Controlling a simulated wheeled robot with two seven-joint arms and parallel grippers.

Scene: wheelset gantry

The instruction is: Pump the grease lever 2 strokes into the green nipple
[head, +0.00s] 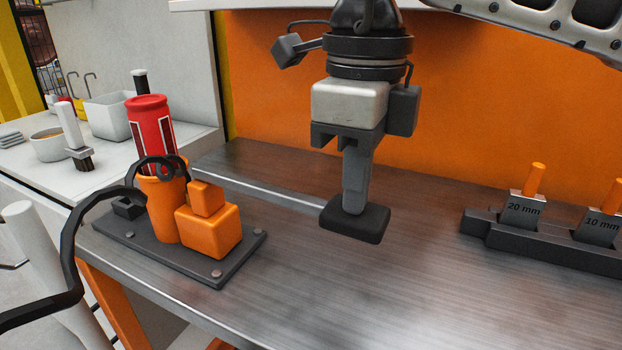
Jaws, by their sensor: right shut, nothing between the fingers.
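The grease pump has an orange body (162,208) with a red cartridge (150,125) standing in it, on a dark bolted plate. Its lever (255,188) is a thin grey bar running low to the right from behind the pump, with a black grip (355,222) at its end. My right gripper (354,206) points down with its fingers shut, its tips right at the top of the black grip. Nothing is held between the fingers. I cannot tell whether the tips press on the grip. The green nipple and my left gripper are not in view.
A black hose (72,250) loops from the pump off to the left. A rack (480,225) with blocks marked 20 mm and 10 mm stands at the right. A white counter with a bin (108,117) and a brush (75,140) is at the left. The metal bench front is clear.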

